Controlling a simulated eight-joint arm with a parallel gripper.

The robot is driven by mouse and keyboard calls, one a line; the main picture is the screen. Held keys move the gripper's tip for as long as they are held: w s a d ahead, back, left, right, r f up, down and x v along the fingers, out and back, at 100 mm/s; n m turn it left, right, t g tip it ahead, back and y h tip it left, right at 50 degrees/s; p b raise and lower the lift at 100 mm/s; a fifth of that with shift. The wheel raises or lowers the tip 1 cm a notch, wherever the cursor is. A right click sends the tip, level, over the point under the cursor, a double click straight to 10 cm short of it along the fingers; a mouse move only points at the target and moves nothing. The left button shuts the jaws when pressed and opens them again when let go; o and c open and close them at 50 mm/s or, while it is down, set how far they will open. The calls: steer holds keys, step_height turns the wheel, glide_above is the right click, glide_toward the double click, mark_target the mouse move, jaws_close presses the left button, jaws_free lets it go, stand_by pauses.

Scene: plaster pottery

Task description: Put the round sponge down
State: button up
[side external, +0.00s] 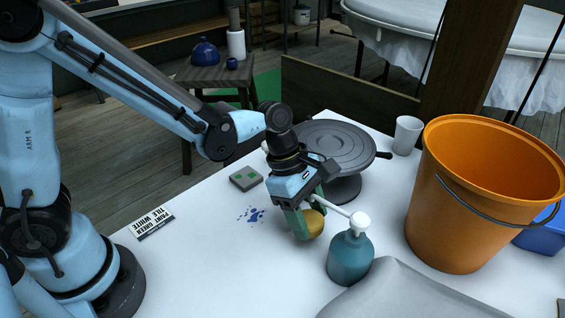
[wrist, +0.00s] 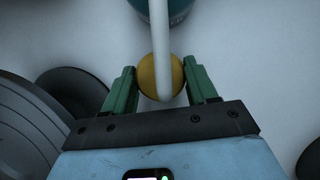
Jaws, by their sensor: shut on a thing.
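The round sponge (side external: 314,223) is a yellow-brown ball. My gripper (side external: 306,226) has green fingers and is shut on the sponge, just at or slightly above the white table; I cannot tell whether the sponge touches it. In the wrist view the sponge (wrist: 160,76) sits between the two green fingers (wrist: 161,88). A white spout passes over the sponge in that view and hides part of it.
A teal pump bottle (side external: 350,256) stands close to the right of my gripper, its white nozzle reaching toward it. A grey turntable (side external: 335,140) stands behind. An orange bucket (side external: 450,215) is at right, with a white cup (side external: 407,135). The table (side external: 215,270) is clear at front left.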

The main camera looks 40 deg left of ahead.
steer(key=shift+s+f, duration=0.15)
steer(key=shift+f, duration=1.45)
steer(key=shift+f, duration=0.1)
steer(key=o, duration=1.1)
steer(key=w+v, duration=0.1)
steer(key=v, duration=1.1)
steer(key=s+a+r+m+t+y, duration=0.1)
steer(key=s+a+m+t+y, duration=0.1)
steer(key=a+m, duration=0.4)
steer(key=s+a+r+m+t+y, duration=0.1)
steer(key=a+m, duration=0.5)
steer(key=m, duration=0.7)
steer(key=s+t+y, duration=0.1)
steer(key=s+t, duration=0.1)
steer(key=t, duration=0.1)
steer(key=shift+s+a+m+y, duration=0.3)
steer(key=shift+s+m, duration=0.05)
steer(key=shift+m, duration=0.05)
